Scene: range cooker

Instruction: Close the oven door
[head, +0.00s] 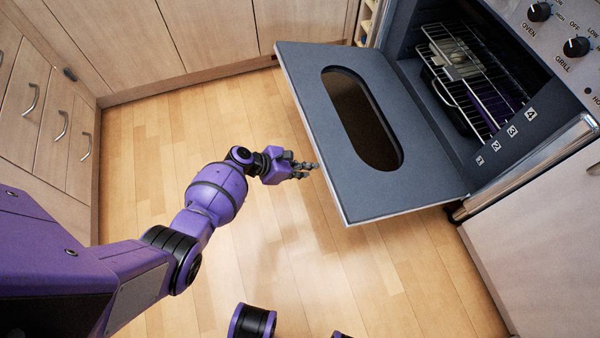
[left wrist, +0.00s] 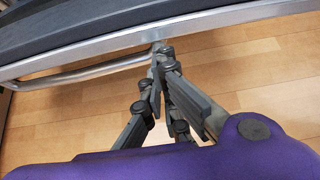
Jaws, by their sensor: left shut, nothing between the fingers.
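The oven door (head: 405,135) is a grey panel with an oval dark window, hinged open and lowered in front of the oven cavity (head: 480,75). In the left wrist view the door's metal edge (left wrist: 230,40) and a bar handle (left wrist: 90,72) below it cross the top. My left gripper (head: 310,167) is shut and empty, at the door's outer left edge. In the left wrist view its fingertips (left wrist: 162,50) are close to the door's edge near the handle's end; I cannot tell if they touch. My right gripper is not in view.
Wire racks (head: 470,80) sit inside the oven. Control knobs (head: 576,46) are at the upper right. Wooden cabinets (head: 125,40) and drawers (head: 45,110) stand at the back and left. The wooden floor (head: 260,240) in front of the door is clear.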

